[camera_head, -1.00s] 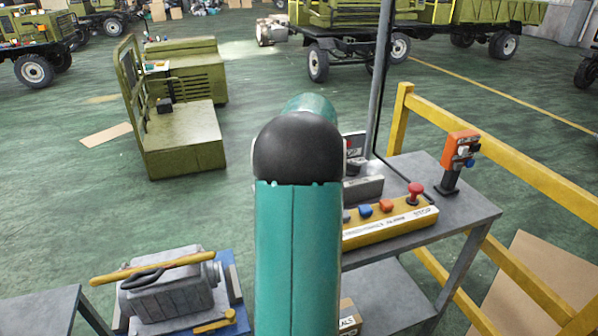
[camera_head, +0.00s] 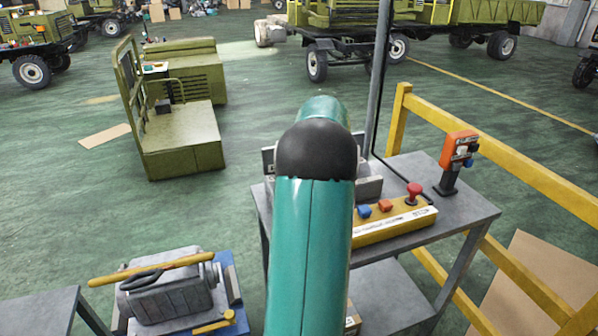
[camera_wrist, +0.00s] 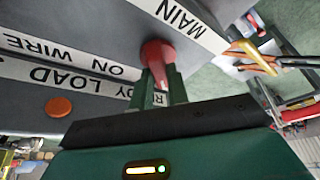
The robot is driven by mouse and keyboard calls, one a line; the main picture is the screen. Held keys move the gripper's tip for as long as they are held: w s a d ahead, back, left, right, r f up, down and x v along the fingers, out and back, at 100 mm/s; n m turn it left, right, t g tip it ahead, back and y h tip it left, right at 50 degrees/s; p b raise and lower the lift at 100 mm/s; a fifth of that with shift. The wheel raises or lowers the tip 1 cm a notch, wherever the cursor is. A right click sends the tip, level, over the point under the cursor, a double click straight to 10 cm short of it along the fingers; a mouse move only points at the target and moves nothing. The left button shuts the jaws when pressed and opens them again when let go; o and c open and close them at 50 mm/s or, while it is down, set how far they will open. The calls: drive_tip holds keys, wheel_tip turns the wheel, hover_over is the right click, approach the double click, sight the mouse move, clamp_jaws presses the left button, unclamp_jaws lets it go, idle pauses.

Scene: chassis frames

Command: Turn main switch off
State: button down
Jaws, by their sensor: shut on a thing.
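In the wrist view, a red switch knob (camera_wrist: 157,51) sits on a grey panel (camera_wrist: 105,25) beside a white label (camera_wrist: 180,20) reading MAIN. The picture is turned, so the lettering is tilted or upside down. My gripper (camera_wrist: 161,73) has its green fingers closed on the red knob. The fingers partly cover the knob and another label behind them. In the head view, my teal arm hides the gripper, the knob and most of the panel; only parts of a grey box show on the table.
The grey table (camera_head: 468,208) carries a yellow button box (camera_head: 396,229) with a red mushroom button (camera_head: 413,192), and an orange control unit (camera_head: 457,152). A grey post and yellow railing (camera_head: 505,152) stand beside it. An orange round button (camera_wrist: 58,107) shows near the knob.

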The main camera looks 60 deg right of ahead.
drive_tip(key=c, duration=1.4)
unclamp_jaws()
drive_tip(key=shift+o, duration=0.2)
drive_tip(key=shift+r, duration=0.15)
drive_tip(key=v, duration=1.3)
drive_tip(key=shift+r, duration=0.25)
drive_tip(key=shift+s, duration=0.1)
